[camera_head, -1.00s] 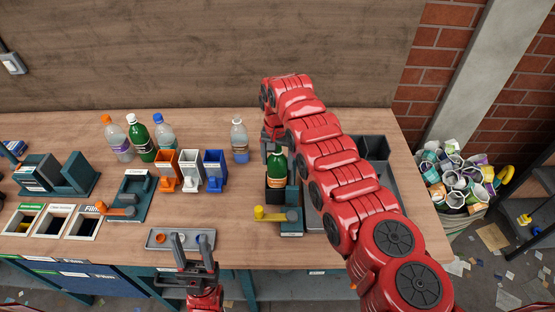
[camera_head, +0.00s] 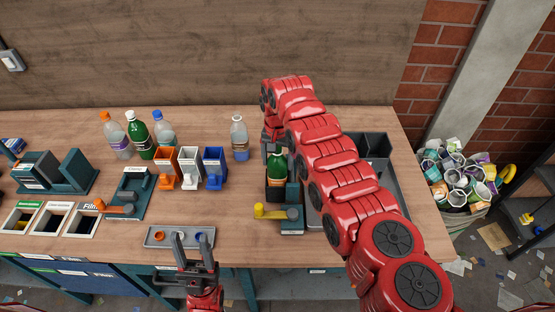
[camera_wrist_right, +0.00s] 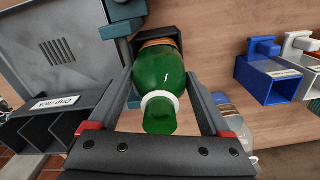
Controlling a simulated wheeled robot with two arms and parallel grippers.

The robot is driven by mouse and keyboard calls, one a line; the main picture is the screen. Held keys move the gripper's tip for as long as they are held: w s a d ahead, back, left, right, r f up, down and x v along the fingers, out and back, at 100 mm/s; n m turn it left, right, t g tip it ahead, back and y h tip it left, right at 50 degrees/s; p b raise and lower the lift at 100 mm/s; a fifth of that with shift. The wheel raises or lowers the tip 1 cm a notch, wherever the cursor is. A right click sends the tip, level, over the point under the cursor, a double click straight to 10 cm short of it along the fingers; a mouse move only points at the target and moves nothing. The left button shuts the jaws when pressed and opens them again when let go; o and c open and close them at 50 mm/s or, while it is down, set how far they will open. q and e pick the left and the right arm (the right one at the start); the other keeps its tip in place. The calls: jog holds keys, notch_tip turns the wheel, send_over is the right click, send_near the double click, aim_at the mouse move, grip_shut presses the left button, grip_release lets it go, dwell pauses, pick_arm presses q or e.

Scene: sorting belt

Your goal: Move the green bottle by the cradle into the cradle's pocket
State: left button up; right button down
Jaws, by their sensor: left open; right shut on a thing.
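The green bottle (camera_head: 278,164) stands upright at the cradle, its neck toward my right gripper. The cradle (camera_head: 292,222) is teal with a black pocket (camera_head: 277,194) and a yellow-knobbed lever. The bottle's lower part is hidden by the pocket's wall, so it appears to be inside; whether it rests on the bottom cannot be seen. In the right wrist view, my right gripper (camera_wrist_right: 160,100) is shut on the bottle (camera_wrist_right: 158,78), one finger on each side, with the black pocket (camera_wrist_right: 172,38) around its far end. My left gripper (camera_head: 193,254) is open and empty at the front edge.
A grey tray (camera_head: 157,240) with small caps lies near my left gripper. Orange, white and blue holders (camera_head: 213,165) and a clear bottle (camera_head: 239,138) stand left of the cradle. More bottles (camera_head: 140,137) stand further left. Dark bins (camera_head: 377,147) are behind my right arm.

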grip_release()
jog(key=shift+r, duration=0.25)
notch_tip(320, 180, up, 8)
jog(key=b, duration=0.2)
jog(key=shift+a+b, duration=0.15)
jog(key=shift+b, duration=0.2)
notch_tip(320, 180, up, 9)
jog(key=p, duration=0.8)
jog(key=shift+p, duration=0.35)
